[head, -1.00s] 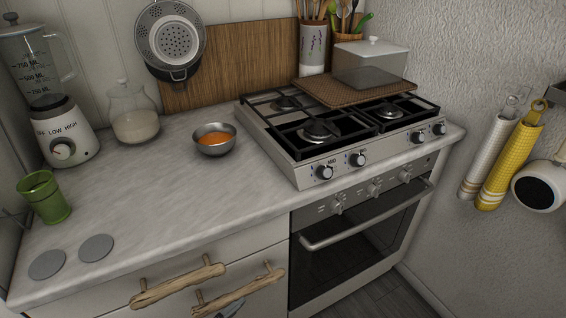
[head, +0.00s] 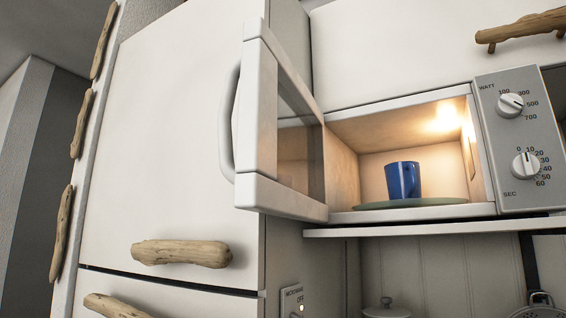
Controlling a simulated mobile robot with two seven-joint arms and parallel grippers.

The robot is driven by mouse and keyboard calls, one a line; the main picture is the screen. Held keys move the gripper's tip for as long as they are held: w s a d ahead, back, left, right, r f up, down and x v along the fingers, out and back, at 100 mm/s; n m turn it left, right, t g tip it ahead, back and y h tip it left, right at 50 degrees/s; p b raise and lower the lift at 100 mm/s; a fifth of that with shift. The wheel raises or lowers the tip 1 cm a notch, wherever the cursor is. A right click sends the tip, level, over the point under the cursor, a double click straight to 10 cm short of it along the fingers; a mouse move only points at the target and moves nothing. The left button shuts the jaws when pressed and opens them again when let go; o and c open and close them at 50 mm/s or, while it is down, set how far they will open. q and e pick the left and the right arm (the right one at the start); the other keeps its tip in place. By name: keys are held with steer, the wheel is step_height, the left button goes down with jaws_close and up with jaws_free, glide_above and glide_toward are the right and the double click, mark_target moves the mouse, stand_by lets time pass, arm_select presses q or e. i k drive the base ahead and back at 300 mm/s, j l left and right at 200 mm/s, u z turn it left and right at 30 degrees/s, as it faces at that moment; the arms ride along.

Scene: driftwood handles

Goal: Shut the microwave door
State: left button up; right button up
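The microwave door (head: 284,202) stands open in the head view, swung out toward me on the left side of the microwave. Its frame is white with a dark see-through window, and a curved grey handle (head: 228,125) is on its outer face. The lit microwave cavity (head: 440,160) is open to view. A blue mug (head: 403,180) stands upright on the greenish turntable plate (head: 426,203) inside. The control panel (head: 518,140) with two dials is to the right of the cavity. Neither of my grippers shows.
A tall white cabinet (head: 170,130) with driftwood handles (head: 181,253) stands left of and behind the door. A white upper cabinet (head: 400,50) is above the microwave, which rests on a shelf (head: 440,229). A small switch panel (head: 292,302) and a jar lid (head: 386,308) show below.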

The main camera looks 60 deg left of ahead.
mark_target(281, 133)
steer(key=k+j+u, duration=0.1)
steer(key=j+u, duration=0.3)
steer(key=j, duration=0.2)
steer(key=j+u, duration=0.45)
steer(key=j, duration=0.1)
